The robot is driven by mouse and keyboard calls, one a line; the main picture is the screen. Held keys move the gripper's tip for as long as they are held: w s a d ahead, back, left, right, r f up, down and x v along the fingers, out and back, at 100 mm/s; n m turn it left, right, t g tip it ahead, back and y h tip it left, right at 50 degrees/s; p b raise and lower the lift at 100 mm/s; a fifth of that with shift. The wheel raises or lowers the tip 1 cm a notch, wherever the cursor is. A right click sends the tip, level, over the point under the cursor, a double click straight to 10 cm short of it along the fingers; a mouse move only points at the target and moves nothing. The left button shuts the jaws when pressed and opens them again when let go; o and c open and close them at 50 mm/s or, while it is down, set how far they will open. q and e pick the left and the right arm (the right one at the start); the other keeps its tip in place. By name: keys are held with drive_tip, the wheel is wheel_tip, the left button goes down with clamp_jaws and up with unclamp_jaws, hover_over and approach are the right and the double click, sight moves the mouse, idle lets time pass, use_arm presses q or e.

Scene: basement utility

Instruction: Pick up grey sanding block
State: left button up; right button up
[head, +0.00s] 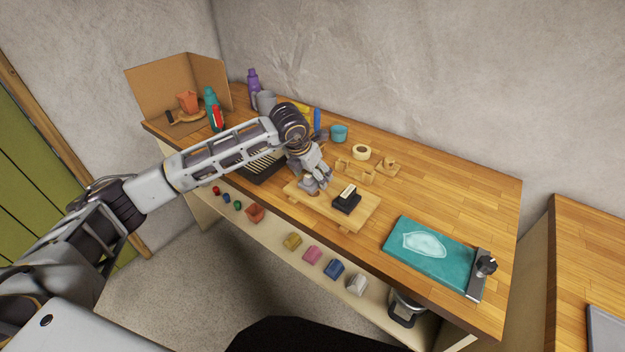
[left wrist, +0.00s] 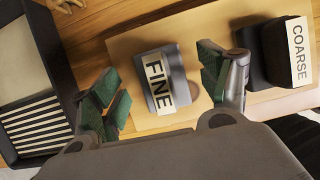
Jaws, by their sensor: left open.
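The grey sanding block (left wrist: 183,78) with a white "FINE" label lies on a raised wooden board (head: 332,209) on the workbench. In the left wrist view it sits between the green-padded fingers of my left gripper (left wrist: 160,88), with a gap visible on each side. The gripper is open. In the head view my left gripper (head: 316,184) is down over the left part of the board and mostly hides the grey block. A black sanding block (head: 347,199) labelled "COARSE" sits to the right on the same board; it also shows in the left wrist view (left wrist: 268,58). My right gripper is not in view.
A dark slatted tray (head: 262,168) stands left of the board. Behind it are a tape roll (head: 361,152), small wooden pieces (head: 355,172) and a teal cup (head: 338,133). A teal clipboard-like board (head: 430,244) lies to the right. The bench's back right is clear.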

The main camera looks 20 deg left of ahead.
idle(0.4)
use_arm(q)
drive_tip(key=c, duration=1.2)
drive_tip(key=shift+r+b, duration=0.45)
drive_tip(key=shift+r, duration=4.55)
drive_tip(key=o, duration=0.4)
drive_tip(key=shift+c, duration=1)
drive_tip(key=shift+f, duration=0.1)
